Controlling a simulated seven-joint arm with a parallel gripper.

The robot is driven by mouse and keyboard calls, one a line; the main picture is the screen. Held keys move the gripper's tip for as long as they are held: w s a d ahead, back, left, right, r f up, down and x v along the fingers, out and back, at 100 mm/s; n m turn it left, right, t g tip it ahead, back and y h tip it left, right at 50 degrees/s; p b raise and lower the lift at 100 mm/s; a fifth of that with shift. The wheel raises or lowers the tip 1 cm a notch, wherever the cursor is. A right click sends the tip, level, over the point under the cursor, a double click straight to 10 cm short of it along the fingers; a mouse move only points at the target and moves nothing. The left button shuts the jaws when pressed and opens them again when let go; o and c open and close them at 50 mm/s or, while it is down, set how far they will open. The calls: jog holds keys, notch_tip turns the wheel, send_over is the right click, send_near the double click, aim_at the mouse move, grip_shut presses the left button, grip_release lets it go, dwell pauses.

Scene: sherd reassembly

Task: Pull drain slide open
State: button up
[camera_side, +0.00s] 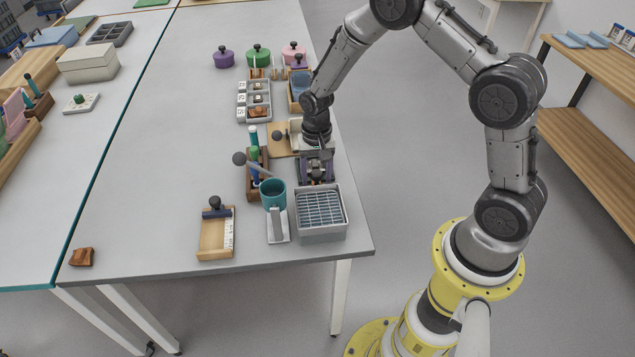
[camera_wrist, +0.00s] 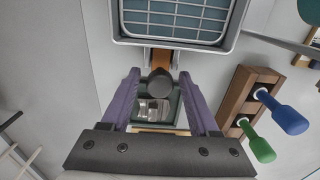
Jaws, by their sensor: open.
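A grey basin (camera_side: 320,214) with a wire rack on top stands near the front right corner of the table. It also shows at the top of the wrist view (camera_wrist: 228,42). What looks like the drain slide is a brown strip (camera_wrist: 161,60) at the basin's near edge in the wrist view, with a dark round knob (camera_wrist: 160,83) at its end. My gripper (camera_side: 317,178) points down behind the basin in the side view. Its purple fingers (camera_wrist: 160,77) are open in the wrist view, one on each side of the knob, with gaps visible.
A wooden holder (camera_wrist: 241,100) with blue and green handled tools stands close beside my gripper. A teal cup (camera_side: 273,193) is left of the basin. A wooden tray (camera_side: 216,240) lies further left. The table's right edge is close.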

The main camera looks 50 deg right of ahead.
jog(key=c, duration=0.6)
jog(key=shift+w, duration=0.1)
